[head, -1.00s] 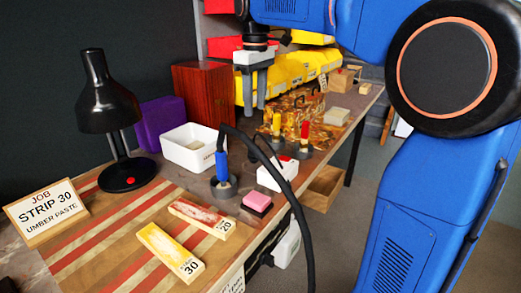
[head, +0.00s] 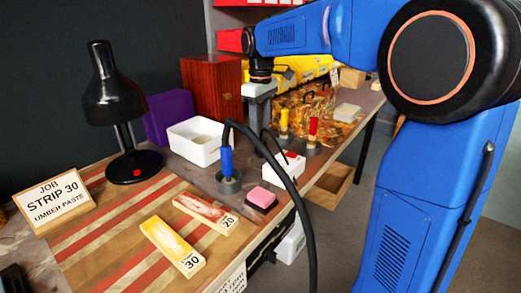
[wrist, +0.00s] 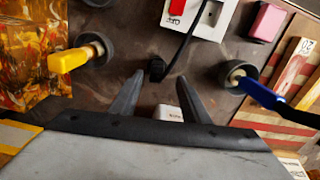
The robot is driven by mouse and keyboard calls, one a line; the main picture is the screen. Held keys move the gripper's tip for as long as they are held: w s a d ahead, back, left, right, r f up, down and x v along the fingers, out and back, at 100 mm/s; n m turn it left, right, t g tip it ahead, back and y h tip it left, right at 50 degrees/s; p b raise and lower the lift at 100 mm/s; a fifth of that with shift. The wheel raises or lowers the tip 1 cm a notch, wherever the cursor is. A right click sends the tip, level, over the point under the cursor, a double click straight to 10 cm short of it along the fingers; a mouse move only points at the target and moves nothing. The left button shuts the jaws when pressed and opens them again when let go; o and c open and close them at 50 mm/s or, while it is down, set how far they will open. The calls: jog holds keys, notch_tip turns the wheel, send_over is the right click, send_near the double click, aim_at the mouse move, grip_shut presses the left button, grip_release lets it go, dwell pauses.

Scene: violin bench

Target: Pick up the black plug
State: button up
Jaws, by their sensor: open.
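The black plug (wrist: 157,69) shows in the wrist view on the dark bench top, with a black cord running up and right from it to a white switch box (wrist: 210,15). My gripper (wrist: 160,76) is open and empty. Its two grey fingers point at the plug, and in that view the plug appears between the fingertips. I cannot tell how far above it they are. In the head view my gripper (head: 258,125) hangs over the bench behind the white switch box (head: 290,164), and I cannot make out the plug there.
Cups with a yellow-handled tool (wrist: 68,60) and a blue-handled tool (wrist: 262,95) stand on either side of my gripper. A red-handled tool (head: 313,128), a white tray (head: 196,143) and a patterned box (head: 295,103) are nearby. A thick black cable (head: 290,185) arches in front.

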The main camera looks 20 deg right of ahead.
aim_at(262, 141)
jog(key=shift+w+d+f, duration=0.1)
jog(key=shift+d+f, duration=0.05)
jog(key=shift+f, duration=1.4)
jog(key=shift+w+d+f, duration=0.1)
jog(key=shift+f, duration=1.4)
grip_shut()
